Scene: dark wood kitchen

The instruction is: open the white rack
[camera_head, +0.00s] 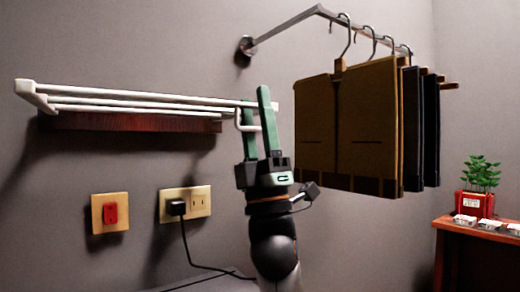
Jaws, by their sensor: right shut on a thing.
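The white rack (130,103) is fixed to the wall at the upper left, with several long white bars lying close together over a dark red-brown wooden strip (130,122). My right gripper (255,110) points up at the rack's right end. Its two green fingers are on either side of a white end piece of the rack (247,127), and it is shut on that piece. The finger in front hides part of the rack's end. My left gripper is not in view.
Below are a red switch (110,214) and a socket (198,202) with a plugged black cord. A potted plant (478,185) stands on a wooden table (470,226) at the right.

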